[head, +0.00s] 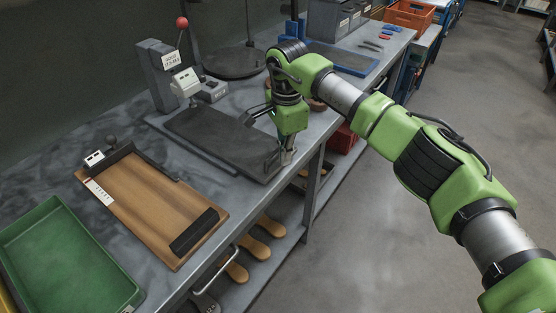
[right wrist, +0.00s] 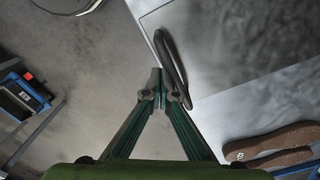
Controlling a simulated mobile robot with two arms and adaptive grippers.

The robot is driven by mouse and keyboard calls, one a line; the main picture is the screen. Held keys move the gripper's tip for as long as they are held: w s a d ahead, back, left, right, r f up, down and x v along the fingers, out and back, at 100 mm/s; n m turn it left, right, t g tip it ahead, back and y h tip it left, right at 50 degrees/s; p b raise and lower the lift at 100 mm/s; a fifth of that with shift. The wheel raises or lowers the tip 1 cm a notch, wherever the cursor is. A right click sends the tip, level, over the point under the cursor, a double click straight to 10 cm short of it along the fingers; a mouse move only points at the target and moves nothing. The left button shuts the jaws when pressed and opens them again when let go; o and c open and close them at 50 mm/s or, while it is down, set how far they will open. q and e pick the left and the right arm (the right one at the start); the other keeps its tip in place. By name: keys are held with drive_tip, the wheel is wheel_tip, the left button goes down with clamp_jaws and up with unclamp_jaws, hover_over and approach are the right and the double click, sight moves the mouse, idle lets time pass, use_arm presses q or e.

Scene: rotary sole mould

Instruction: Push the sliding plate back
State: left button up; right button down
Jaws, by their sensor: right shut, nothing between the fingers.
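The sliding plate (head: 222,138) is a flat dark grey slab lying on the bench in front of a grey press with a red-knobbed lever (head: 181,23). My right gripper (head: 287,158) points down at the plate's front right edge, by the bench's front. In the right wrist view its fingertips (right wrist: 160,82) are closed together and empty. A dark curved handle (right wrist: 170,58) at the edge of the plate (right wrist: 235,40) lies right beside the fingertips; whether they touch it I cannot tell. My left gripper is not in view.
A wooden board (head: 150,205) with a dark bar lies left of the plate, and a green tray (head: 70,255) beyond it. Brown soles (head: 255,245) lie on the shelf below. A brown sole (right wrist: 270,145) also shows in the right wrist view. The floor in front is clear.

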sight(273, 159)
drive_tip(key=shift+w+a+b, duration=0.25)
drive_tip(key=shift+w+a, duration=0.25)
drive_tip(key=shift+a, duration=0.3)
drive_tip(key=shift+w+a+b, duration=0.2)
drive_tip(key=shift+w+a, duration=0.3)
drive_tip(key=shift+a, duration=0.3)
drive_tip(key=shift+w+a+r, duration=0.1)
drive_tip(key=shift+r, duration=0.05)
drive_tip(key=shift+a+r, duration=0.1)
drive_tip(key=shift+r, duration=0.05)
drive_tip(key=shift+w+r+p, duration=0.1)
drive_tip(key=shift+r+p, duration=0.7)
drive_tip(key=shift+r, duration=0.35)
drive_tip(key=shift+a+r+p, duration=0.15)
drive_tip(key=shift+r+p, duration=0.95)
drive_tip(key=shift+r, duration=0.4)
drive_tip(key=shift+s+d+r+p, duration=0.15)
drive_tip(key=shift+d+r+p, duration=0.15)
drive_tip(key=shift+r, duration=0.25)
drive_tip(key=shift+s+d+r+p, duration=0.2)
drive_tip(key=shift+r+p, duration=0.2)
drive_tip(key=shift+r, duration=0.15)
drive_tip(key=shift+w+d, duration=0.1)
